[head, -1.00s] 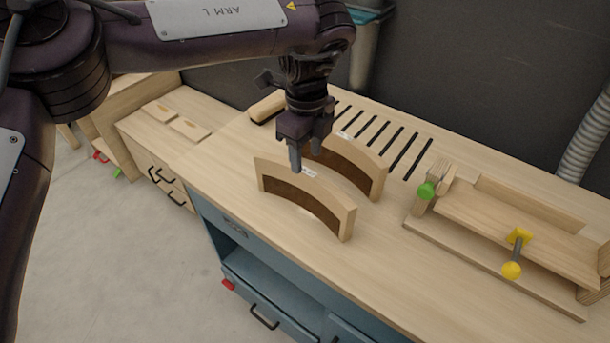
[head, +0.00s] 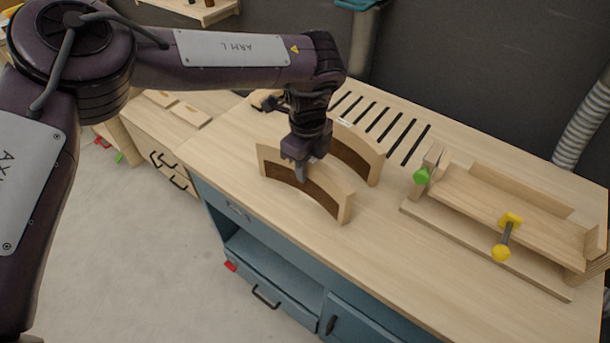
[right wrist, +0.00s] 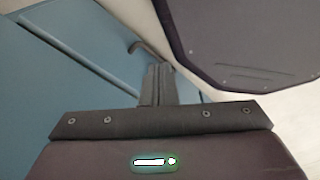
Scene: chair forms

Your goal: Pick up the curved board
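Two curved boards of pale wood with dark brown faces stand on edge on the workbench, the front curved board (head: 335,199) nearer me and the rear curved board (head: 367,160) behind it. My left gripper (head: 301,170) points down at the middle of the front curved board. One finger shows before its dark face; the other is hidden, so I cannot tell whether it grips the board. The board still stands on the bench. My right gripper (right wrist: 158,85) shows in the right wrist view with its fingers together and nothing between them, away from the boards.
The workbench (head: 395,255) has several dark slots behind the boards. A wooden jig (head: 480,215) with a green knob (head: 421,176) and a yellow knob (head: 501,253) stands at the right. Bench top is clear between boards and jig. A blue cabinet (head: 270,262) is below.

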